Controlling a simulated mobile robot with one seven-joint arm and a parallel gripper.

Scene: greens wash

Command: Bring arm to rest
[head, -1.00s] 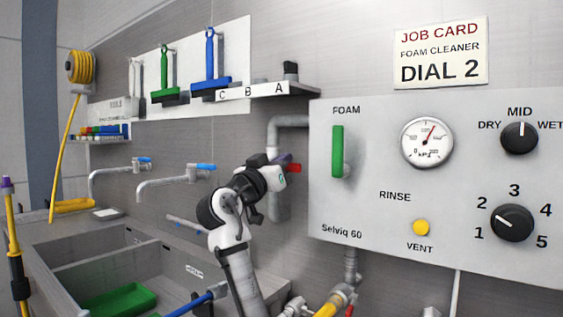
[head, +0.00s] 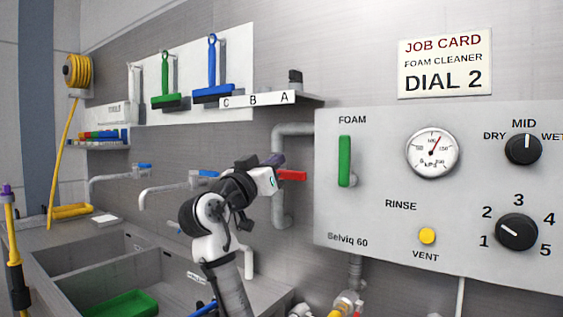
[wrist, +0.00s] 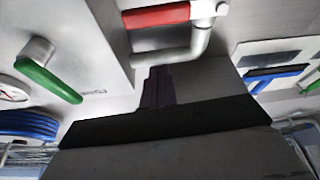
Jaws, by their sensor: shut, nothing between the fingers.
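My gripper (head: 276,160) is raised in front of the steel wall, left of the control panel, with my arm bent below it. Its dark fingertips are shut and empty. They also show in the wrist view (wrist: 157,88), close together above the dark gripper body. In the head view the red valve handle (head: 292,175) appears just right of the gripper. In the wrist view the red handle (wrist: 157,16) lies beyond the fingertips, with a visible gap in the picture. The exact depth between them is hard to tell.
The control panel (head: 380,215) has a green upright FOAM lever (head: 344,161), a gauge (head: 432,152) and a black dial (head: 517,232) pointing toward 2. A grey pipe (head: 282,215) runs beside it.

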